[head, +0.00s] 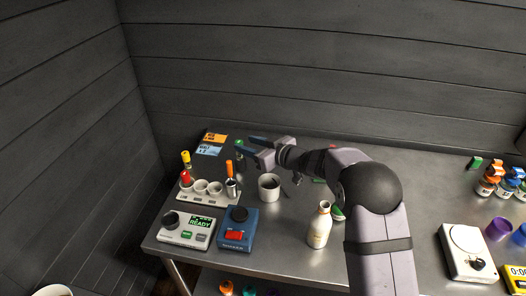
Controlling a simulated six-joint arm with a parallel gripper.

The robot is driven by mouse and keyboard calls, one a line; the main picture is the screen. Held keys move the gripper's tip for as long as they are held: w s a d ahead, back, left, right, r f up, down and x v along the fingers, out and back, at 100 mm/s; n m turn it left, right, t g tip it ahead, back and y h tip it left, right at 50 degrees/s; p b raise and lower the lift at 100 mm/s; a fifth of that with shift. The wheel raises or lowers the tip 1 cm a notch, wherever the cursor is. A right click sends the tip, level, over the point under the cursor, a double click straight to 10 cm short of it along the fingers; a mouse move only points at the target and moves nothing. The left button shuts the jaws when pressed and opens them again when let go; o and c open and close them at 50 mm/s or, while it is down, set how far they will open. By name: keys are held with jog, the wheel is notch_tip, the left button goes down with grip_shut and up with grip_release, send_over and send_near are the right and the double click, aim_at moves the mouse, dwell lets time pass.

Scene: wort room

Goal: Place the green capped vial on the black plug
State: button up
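My gripper (252,148) is over the back left of the steel table, with its fingers pointing left. A small green spot, perhaps the green cap of the vial (238,144), shows right at the fingertips. The rest of that thing is too small and covered to make out, and I cannot tell whether the fingers are closed on it. A black round top (239,213), which may be the black plug, sits on the blue mixer (236,231) at the front left. It looks bare. My gripper is behind it, well apart from it.
A white rack (204,197) holds a red-capped vial (185,177); yellow and orange tops show nearby. A device reading READY (187,229) stands left of the mixer. A mug (269,187) and a cream bottle (320,226) stand to the right. A white scale (467,250) is far right.

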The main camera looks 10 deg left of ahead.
jog(key=b+v, duration=0.1)
jog(key=v, duration=0.5)
jog(key=shift+s+d, duration=0.25)
jog(key=shift+d, duration=0.05)
jog(key=shift+r, duration=0.15)
jog(key=w+d+r+m+t+h+p, duration=0.25)
jog(key=d+r+m+h+p, duration=0.2)
jog(key=d, duration=0.55)
jog(key=s+d+r+m+g+h+p, duration=0.1)
jog(key=s+d+m+h+p, duration=0.15)
jog(key=s+d, duration=0.35)
jog(key=s+d+m+g+h+p, duration=0.1)
jog(key=s+d+h+p, duration=0.25)
jog(key=d, duration=0.45)
jog(key=s+d+m+g+h+p, duration=0.3)
jog(key=s+g+p, duration=0.55)
jog(key=s, duration=1.95)
jog(key=shift+y, duration=0.65)
jog(key=f+b, duration=0.2)
jog(key=b, duration=0.1)
jog(key=d+f+b, duration=0.1)
jog(key=f+b, duration=0.1)
jog(key=b, duration=0.1)
jog(key=shift+w+f, duration=0.2)
